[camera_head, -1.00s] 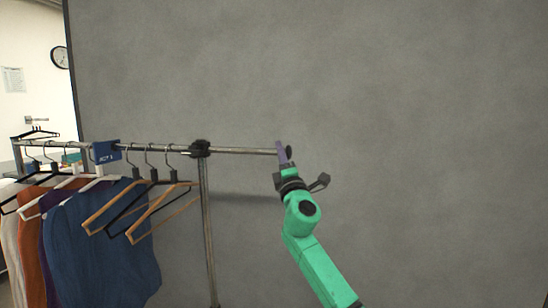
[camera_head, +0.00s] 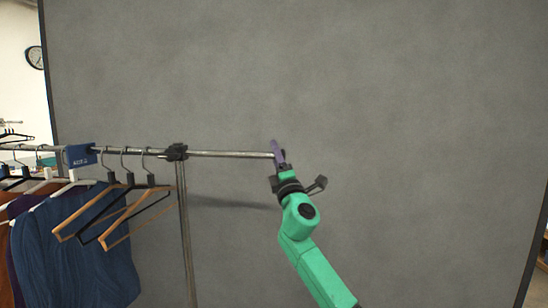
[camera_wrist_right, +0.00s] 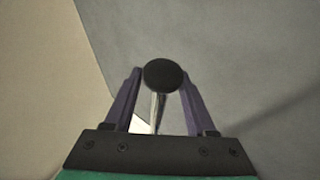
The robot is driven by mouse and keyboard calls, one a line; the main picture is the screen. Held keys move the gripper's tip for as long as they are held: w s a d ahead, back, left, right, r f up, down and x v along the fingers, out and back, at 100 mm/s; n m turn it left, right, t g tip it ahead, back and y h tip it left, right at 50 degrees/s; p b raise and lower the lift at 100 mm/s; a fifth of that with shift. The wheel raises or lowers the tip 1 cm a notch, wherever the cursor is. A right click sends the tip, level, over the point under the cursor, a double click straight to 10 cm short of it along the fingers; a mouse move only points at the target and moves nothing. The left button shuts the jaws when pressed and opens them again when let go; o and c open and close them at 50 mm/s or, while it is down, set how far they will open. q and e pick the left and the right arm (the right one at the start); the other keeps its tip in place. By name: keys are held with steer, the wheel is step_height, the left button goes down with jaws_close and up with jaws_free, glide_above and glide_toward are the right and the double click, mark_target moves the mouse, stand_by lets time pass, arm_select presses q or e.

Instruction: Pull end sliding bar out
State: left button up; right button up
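The end sliding bar (camera_head: 230,154) is a thin metal rod that reaches right from the black joint (camera_head: 177,152) at the top of the rack's post. My right gripper (camera_head: 279,152) is at the bar's free right end, its purple fingers around it. The shiny rod runs away behind the cap. The exact contact is partly hidden. My left gripper is not in view.
Wooden hangers (camera_head: 115,210), a blue garment (camera_head: 75,255) and a blue tag (camera_head: 80,155) hang on the rack left of the post (camera_head: 187,235). A large grey panel (camera_head: 400,120) stands behind. Space right of my gripper looks clear.

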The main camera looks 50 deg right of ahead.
steer(key=shift+s+d+f, duration=0.1)
steer(key=shift+s+f, duration=0.1)
steer(key=shift+f, duration=0.1)
steer(key=b+v, duration=0.5)
steer(key=v, duration=0.9)
steer(key=shift+s+r+b, duration=0.15)
steer(key=shift+r+b, duration=0.05)
steer(key=shift+b, duration=0.15)
